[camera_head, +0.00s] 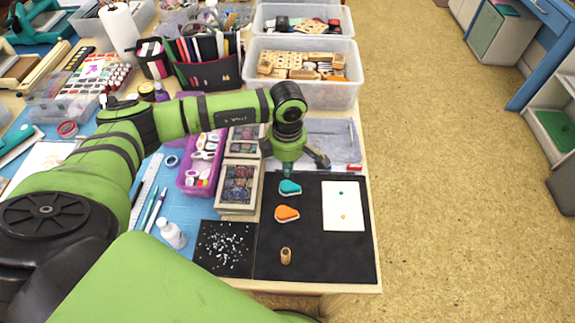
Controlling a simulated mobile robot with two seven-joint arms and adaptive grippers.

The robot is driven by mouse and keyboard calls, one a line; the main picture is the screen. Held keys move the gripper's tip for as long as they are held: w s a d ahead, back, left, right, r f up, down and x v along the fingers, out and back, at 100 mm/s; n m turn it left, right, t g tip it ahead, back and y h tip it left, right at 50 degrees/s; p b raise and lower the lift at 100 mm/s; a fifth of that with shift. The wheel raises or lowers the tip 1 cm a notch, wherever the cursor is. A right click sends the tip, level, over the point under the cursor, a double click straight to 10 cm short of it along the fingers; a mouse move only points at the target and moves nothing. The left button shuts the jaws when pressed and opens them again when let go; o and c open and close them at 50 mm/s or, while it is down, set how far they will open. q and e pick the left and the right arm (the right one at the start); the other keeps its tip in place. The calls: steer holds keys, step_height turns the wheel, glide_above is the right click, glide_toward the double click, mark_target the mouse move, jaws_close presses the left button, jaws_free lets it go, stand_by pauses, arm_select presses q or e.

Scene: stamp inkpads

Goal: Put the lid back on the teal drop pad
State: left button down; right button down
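The teal drop pad (290,187) lies on a black mat (318,262), near its far left part. An orange drop pad (286,213) lies just in front of it. I cannot make out a separate teal lid; my gripper hides part of the area behind the teal pad. My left gripper (294,164) hangs pointing down just behind the teal pad. Its fingers look spread, with one dark finger reaching out to the right. I see nothing held between them. My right gripper is not in view.
A small wooden stamp (286,255) stands on the mat. Framed boxes (239,187) and a purple basket (188,189) stand left. Clear bins (345,95) stand behind. The mat's front right is clear.

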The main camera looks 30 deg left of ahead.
mark_target(288, 185)
arm_select(q)
steer(key=shift+f, duration=0.25)
steer(key=shift+f+b, duration=2.7)
steer(key=shift+f, duration=0.05)
steer(key=shift+r, duration=0.1)
steer(key=shift+r+p, duration=2.15)
steer(key=shift+r, duration=1.3)
